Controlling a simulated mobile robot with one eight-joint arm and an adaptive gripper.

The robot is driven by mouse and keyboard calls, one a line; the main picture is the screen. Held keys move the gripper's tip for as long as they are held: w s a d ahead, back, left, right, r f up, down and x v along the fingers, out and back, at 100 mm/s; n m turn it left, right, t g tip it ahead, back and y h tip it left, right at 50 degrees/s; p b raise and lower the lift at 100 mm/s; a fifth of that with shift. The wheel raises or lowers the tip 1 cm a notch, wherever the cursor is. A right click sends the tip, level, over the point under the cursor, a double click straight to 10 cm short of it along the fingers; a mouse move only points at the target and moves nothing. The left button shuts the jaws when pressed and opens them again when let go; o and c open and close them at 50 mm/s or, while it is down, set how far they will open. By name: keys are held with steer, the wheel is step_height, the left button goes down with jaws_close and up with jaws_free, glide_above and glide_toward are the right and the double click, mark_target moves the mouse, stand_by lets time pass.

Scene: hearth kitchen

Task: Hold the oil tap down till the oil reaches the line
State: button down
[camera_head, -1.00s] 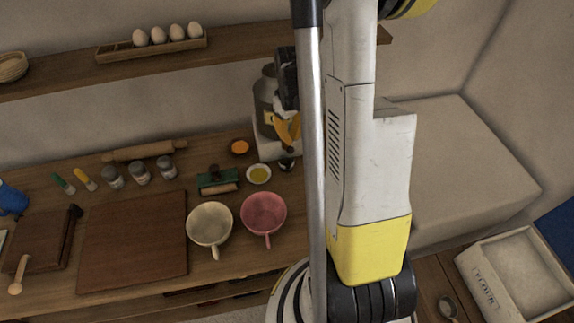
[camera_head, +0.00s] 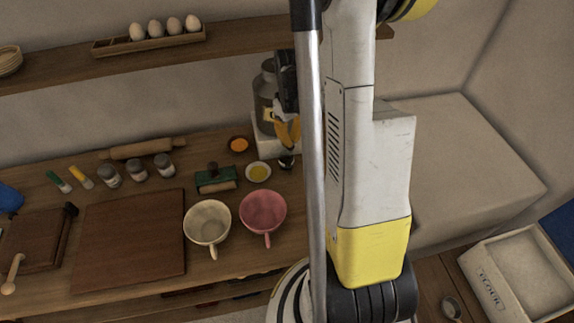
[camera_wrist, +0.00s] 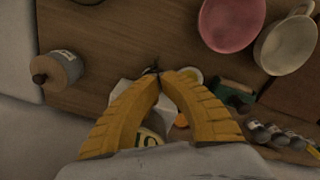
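The grey oil can (camera_head: 265,92) stands on a white block (camera_head: 275,146) at the back of the counter, partly behind my arm. Its label (camera_wrist: 148,136) shows below my fingers in the wrist view. My gripper (camera_wrist: 161,75) has its two orange fingers bent inward, tips together, with nothing clear between them. In the head view my gripper (camera_head: 290,132) is in front of the can, over the block. A small dark vessel (camera_head: 286,162) stands below it. The tap, the oil level and the line cannot be made out, nor can contact with the tap.

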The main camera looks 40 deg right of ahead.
mark_target(290, 148)
steer(key=shift+f+b, duration=1.55)
steer(key=shift+f, duration=0.3)
step_height(290, 148, up, 7)
steer(key=p, duration=0.5)
steer(key=shift+r, duration=0.2)
steer(key=shift+f, duration=0.1)
